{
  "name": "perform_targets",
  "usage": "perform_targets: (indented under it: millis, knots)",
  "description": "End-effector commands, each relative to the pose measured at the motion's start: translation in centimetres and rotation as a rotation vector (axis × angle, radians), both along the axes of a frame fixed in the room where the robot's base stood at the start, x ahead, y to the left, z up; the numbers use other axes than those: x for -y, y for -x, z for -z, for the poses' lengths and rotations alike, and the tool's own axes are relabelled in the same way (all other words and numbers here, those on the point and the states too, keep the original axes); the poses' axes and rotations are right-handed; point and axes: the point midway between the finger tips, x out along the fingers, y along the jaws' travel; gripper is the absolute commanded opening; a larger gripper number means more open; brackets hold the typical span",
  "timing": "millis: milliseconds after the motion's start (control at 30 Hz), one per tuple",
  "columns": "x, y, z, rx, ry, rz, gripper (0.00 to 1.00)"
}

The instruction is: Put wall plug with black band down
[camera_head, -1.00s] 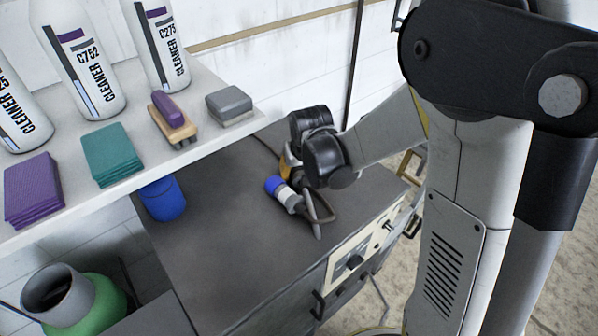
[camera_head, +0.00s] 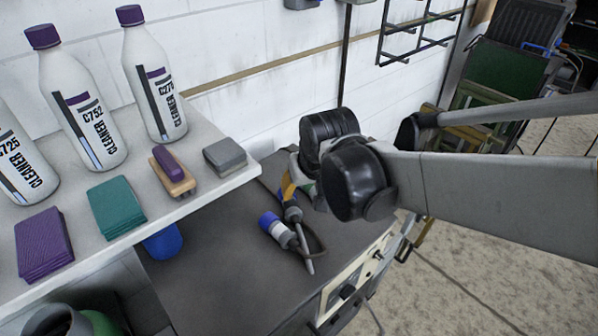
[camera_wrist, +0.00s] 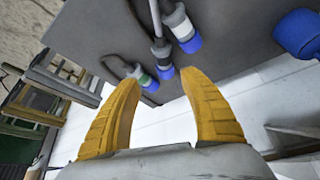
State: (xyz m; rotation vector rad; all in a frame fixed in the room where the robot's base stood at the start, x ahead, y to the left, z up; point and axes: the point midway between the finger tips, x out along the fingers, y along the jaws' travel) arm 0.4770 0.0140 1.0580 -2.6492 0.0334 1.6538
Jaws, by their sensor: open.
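Several plugs with blue ends lie on the dark grey worktop (camera_head: 215,265). In the wrist view, one plug has a pale band (camera_wrist: 180,27), a middle plug (camera_wrist: 162,60) looks dark grey with a blue tip, and another has a green band (camera_wrist: 141,77). The black band is not clear on any; the middle plug may be the one. In the head view one blue-ended plug (camera_head: 276,229) shows; the others are partly hidden by my arm. My gripper (camera_wrist: 160,78) is open, its yellow fingers apart, with nothing visibly held between them.
A blue cup-like object (camera_head: 163,241) stands under the shelf edge. The shelf (camera_head: 150,217) carries bottles, cloths, a brush (camera_head: 172,170) and a grey block (camera_head: 225,157). The worktop's left front is clear. A wall rack (camera_head: 420,35) hangs at the back.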

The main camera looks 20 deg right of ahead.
Motion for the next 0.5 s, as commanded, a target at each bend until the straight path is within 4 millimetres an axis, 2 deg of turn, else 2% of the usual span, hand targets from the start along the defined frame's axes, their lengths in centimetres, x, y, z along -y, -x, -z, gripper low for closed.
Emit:
perform_targets:
  millis: [33,200,333,500]
  knots:
    - [0.3,1.9,-1.1,0.020,0.000,-0.003,0.51]
    - [0.9,7.0,-3.5,0.093,0.000,-0.015,0.51]
    - [1.2,9.8,-4.0,0.134,0.004,-0.023,0.51]
    - [1.4,11.4,-4.1,0.162,0.007,-0.026,0.51]
